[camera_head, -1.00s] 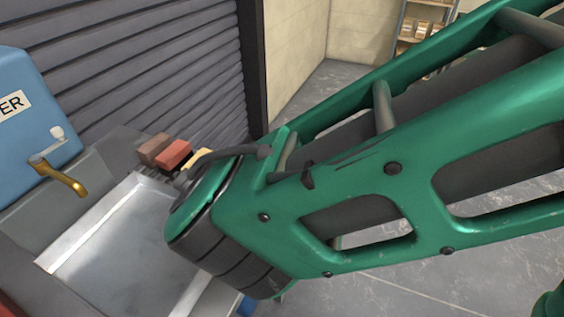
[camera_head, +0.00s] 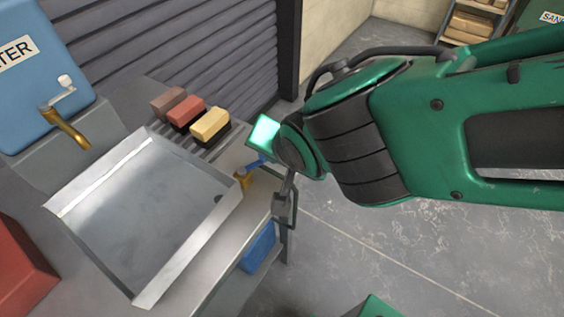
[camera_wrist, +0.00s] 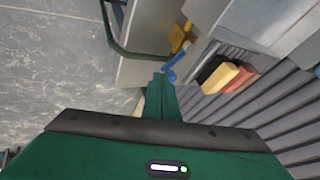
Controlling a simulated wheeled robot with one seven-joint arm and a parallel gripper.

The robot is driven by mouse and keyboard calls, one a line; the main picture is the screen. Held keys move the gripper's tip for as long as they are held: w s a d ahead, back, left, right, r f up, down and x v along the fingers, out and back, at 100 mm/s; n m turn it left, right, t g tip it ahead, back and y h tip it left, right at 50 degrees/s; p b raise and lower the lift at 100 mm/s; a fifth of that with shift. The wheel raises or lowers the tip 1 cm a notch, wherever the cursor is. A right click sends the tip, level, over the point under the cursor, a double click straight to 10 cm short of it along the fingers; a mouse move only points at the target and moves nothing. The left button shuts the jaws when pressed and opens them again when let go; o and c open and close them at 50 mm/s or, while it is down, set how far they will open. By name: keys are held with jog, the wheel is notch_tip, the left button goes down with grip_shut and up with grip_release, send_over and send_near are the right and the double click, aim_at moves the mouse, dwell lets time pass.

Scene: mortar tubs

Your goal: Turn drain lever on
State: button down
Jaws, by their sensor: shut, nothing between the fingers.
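The drain lever is a small blue handle (camera_head: 256,161) on a brass valve (camera_head: 242,178) at the right edge of the metal tray (camera_head: 115,155). In the wrist view the blue lever (camera_wrist: 170,66) and brass valve (camera_wrist: 180,38) lie just beyond my fingertips. My gripper (camera_wrist: 160,80) is shut and empty, its tip close beside the lever; I cannot tell whether it touches. In the head view only a bright green part of my gripper (camera_head: 263,133) shows, just above the lever, with the rest behind my wrist.
Brown, red and yellow blocks (camera_head: 209,125) lie on the ribbed bench top behind the tray. A blue water tank (camera_head: 45,75) with a brass tap (camera_head: 66,128) stands at left. A dark rail (camera_head: 292,222) sticks out from the bench edge near the valve.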

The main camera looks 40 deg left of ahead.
jog(key=shift+s+a, duration=0.35)
jog(key=shift+s, duration=0.35)
jog(key=shift+w+d, duration=0.25)
jog(key=shift+d, duration=0.25)
jog(key=d, duration=0.1)
jog(key=w+d, duration=0.1)
jog(key=d, duration=0.1)
jog(key=shift+w+r, duration=0.1)
jog(key=w+v, duration=0.1)
jog(key=v, duration=0.8)
jog(key=shift+d+r, duration=0.35)
jog(key=shift+d, duration=0.05)
jog(key=shift+s, duration=0.1)
